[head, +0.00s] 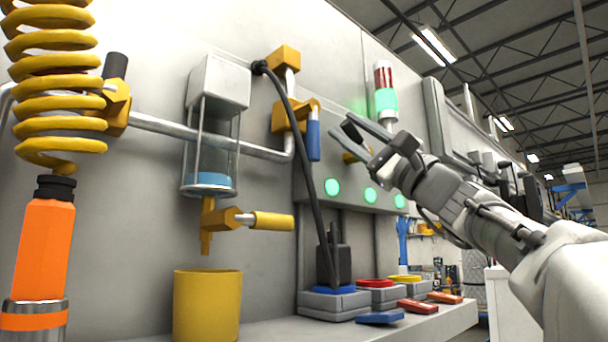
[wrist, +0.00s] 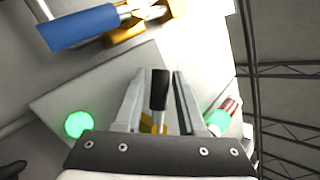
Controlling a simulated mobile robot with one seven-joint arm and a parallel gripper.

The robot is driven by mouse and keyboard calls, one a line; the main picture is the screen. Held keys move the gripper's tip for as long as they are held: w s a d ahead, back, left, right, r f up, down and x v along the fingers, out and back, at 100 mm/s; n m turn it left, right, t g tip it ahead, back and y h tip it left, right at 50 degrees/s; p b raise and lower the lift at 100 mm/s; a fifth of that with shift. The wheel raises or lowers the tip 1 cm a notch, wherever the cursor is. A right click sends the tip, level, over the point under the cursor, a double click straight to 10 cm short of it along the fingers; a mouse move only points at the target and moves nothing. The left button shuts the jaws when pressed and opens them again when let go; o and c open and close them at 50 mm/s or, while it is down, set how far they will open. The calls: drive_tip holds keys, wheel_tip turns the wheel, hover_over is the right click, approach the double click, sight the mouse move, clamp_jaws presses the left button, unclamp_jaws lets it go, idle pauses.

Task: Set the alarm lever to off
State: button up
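The alarm lever, with a black handle (wrist: 159,88) on a yellow base (wrist: 152,124), stands between my two fingers in the wrist view. My gripper, also in the wrist view (wrist: 158,80), is open around the handle. A narrow gap shows on each side of the handle, so the fingers look apart from it. The signal tower (head: 384,92) behind my gripper has its green section lit.
A blue-handled valve lever (head: 313,140) hangs on the pipe just left of my gripper. Green lamps (head: 332,187) glow on the panel below. A black cable runs to a plug (head: 334,262) on the shelf.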

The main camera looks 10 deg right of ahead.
clamp_jaws()
idle(1.1)
